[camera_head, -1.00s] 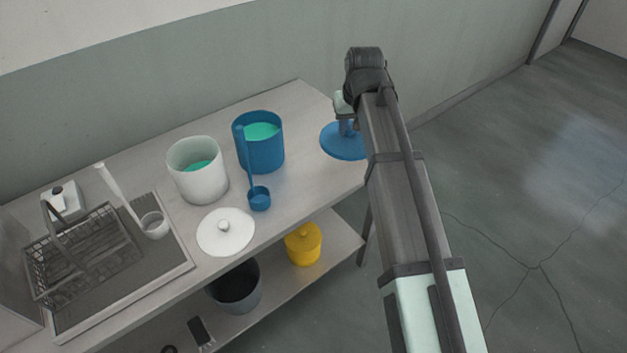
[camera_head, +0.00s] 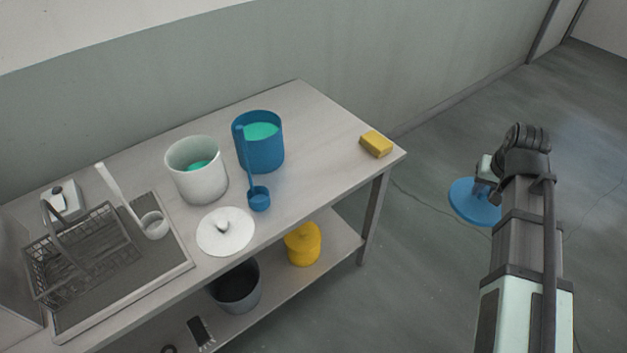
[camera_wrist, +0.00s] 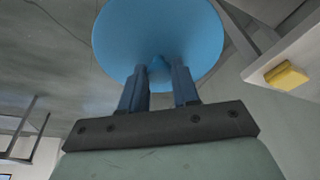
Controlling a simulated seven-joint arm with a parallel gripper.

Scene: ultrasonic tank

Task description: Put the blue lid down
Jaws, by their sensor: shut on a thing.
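The blue lid (camera_head: 472,203) is a round disc held in the air to the right of the table, over the floor. My gripper (camera_head: 484,186) is shut on it; in the wrist view the fingers (camera_wrist: 160,84) close on the knob at the middle of the lid (camera_wrist: 150,30). The blue pot (camera_head: 262,150) stands open on the table with green liquid in it. A blue ladle (camera_head: 259,198) stands against the pot's front side.
The table (camera_head: 320,130) holds a white pot (camera_head: 190,182), a white lid (camera_head: 226,232), a yellow sponge (camera_head: 376,144) near the right end, and a wire basket (camera_head: 85,255) at left. A yellow pot (camera_head: 303,246) and a grey bucket (camera_head: 238,288) are on the lower shelf. The right part of the tabletop is mostly clear.

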